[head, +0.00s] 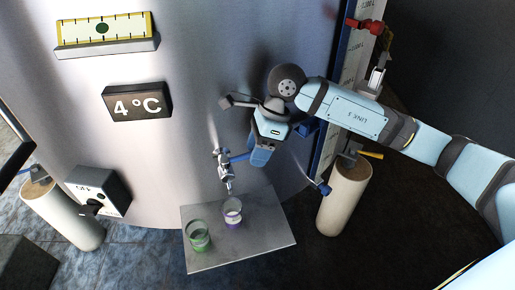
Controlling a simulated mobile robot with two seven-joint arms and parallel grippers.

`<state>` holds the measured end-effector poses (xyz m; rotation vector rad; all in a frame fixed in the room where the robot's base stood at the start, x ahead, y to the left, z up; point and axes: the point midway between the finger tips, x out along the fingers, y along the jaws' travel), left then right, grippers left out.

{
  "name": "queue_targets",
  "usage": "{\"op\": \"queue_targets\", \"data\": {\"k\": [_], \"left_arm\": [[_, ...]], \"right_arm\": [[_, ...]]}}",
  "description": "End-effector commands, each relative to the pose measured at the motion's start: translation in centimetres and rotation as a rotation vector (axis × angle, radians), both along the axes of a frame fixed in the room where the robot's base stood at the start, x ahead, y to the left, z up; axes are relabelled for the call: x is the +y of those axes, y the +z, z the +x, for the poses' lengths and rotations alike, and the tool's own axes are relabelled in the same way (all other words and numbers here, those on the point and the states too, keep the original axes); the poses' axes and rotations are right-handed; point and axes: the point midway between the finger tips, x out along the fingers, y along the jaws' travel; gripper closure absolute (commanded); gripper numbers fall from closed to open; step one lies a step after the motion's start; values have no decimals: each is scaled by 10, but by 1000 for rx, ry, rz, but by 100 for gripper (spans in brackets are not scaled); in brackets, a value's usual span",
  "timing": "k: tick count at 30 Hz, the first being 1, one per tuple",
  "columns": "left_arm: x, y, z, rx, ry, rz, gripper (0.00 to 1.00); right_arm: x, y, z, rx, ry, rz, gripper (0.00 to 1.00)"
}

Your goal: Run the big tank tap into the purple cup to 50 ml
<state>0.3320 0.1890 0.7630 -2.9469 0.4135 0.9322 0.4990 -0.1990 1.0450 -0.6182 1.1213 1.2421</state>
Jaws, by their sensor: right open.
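The big steel tank (200,60) fills the middle of the head view. Its small tap (224,164) with a blue lever (239,157) sticks out low on its front. The purple cup (233,212) stands upright on a metal shelf (240,245), close below the tap's spout. The level in the cup is too small to read. My right gripper (257,160) is open, pointing down, beside the right end of the blue lever; I cannot tell whether it touches. My left gripper is not in view.
A green cup (199,235) stands left of the purple one on the shelf. A 4 °C display (137,101), a yellow gauge (104,30) and a switch box (98,192) are on the tank. Pale posts (343,195) stand either side. The shelf's right part is clear.

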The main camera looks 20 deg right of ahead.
Motion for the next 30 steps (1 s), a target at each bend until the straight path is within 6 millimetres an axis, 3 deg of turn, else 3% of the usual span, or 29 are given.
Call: {"op": "queue_targets", "data": {"k": [5, 15, 26, 30], "left_arm": [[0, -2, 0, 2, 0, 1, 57], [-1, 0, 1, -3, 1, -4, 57], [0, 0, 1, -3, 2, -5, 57], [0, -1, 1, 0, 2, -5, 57]], "right_arm": [[-7, 14, 2, -5, -2, -1, 52], [-28, 61, 5, -2, -1, -1, 52], [-31, 68, 5, -1, 0, 0, 52], [-27, 67, 3, 12, 2, 21, 81]]}}
